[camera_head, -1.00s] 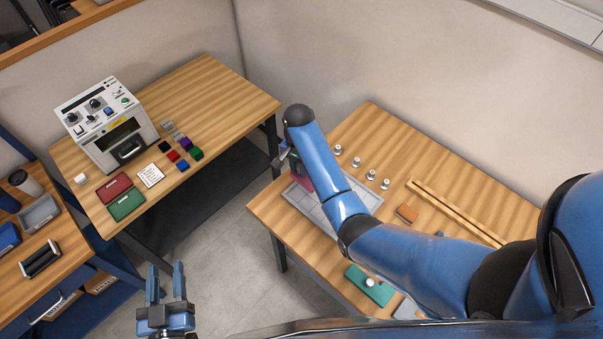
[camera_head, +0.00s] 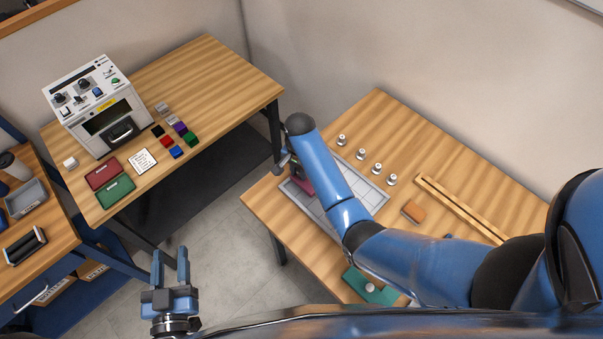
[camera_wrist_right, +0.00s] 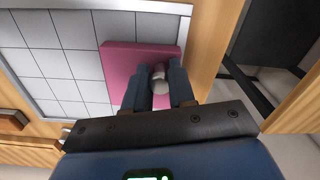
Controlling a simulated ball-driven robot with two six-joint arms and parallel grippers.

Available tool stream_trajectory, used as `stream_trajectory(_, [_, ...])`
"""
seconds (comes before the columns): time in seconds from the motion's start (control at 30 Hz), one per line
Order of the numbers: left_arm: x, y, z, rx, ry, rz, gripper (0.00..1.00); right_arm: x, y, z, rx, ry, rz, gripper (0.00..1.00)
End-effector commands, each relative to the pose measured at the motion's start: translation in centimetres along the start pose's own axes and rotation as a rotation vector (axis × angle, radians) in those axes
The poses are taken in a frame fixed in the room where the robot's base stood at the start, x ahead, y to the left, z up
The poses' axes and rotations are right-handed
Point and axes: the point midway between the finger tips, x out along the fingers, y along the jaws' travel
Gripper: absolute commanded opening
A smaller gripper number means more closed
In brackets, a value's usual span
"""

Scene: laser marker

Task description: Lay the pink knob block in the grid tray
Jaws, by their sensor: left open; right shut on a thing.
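The pink knob block (camera_wrist_right: 118,62) is a flat pink plate with a round grey knob (camera_wrist_right: 159,84). In the right wrist view my right gripper (camera_wrist_right: 160,78) is shut on the knob. The plate is over the end of the grid tray (camera_wrist_right: 50,55); I cannot tell whether it touches the tray floor. In the head view the pink block (camera_head: 303,181) shows beside my right arm, which hides part of it and of the grid tray (camera_head: 371,197). My left gripper (camera_head: 170,252) is open and empty, above the floor.
A green knob block (camera_head: 367,288) lies at the table's front. Several small metal knobs (camera_head: 362,154), an orange-brown block (camera_head: 413,211) and a wooden rail (camera_head: 460,208) lie right of the tray. A white machine (camera_head: 97,105) and coloured blocks stand on the left table.

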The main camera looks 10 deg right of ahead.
Motion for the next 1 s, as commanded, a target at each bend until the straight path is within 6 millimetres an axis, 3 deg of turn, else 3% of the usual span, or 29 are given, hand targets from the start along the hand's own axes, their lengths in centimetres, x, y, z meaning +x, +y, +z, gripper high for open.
stream_trajectory(0.33, [0.0, 0.0, 0.2, 0.0, -0.001, 0.0, 0.43, 0.8, 0.4, 0.2, 0.001, -0.007, 0.013, 0.0])
stream_trajectory(0.37, [0.0, 0.0, 0.1, 0.0, -0.001, 0.0, 0.43, 0.7, 0.4, 0.2, 0.001, -0.007, 0.013, 0.27])
stream_trajectory(0.5, [0.0, 0.0, 0.1, 0.0, -0.001, 0.0, 0.43, 0.7, 0.4, 0.2, 0.001, -0.006, 0.012, 0.49])
stream_trajectory(0.8, [0.0, 0.0, 0.0, 0.0, -0.001, 0.0, 0.43, 0.5, 0.4, 0.2, 0.001, -0.005, 0.011, 0.5])
stream_trajectory(1.0, [0.0, 0.0, 0.3, 0.0, -0.001, 0.0, 0.43, -0.6, 0.3, 0.1, 0.001, -0.004, 0.008, 0.5])
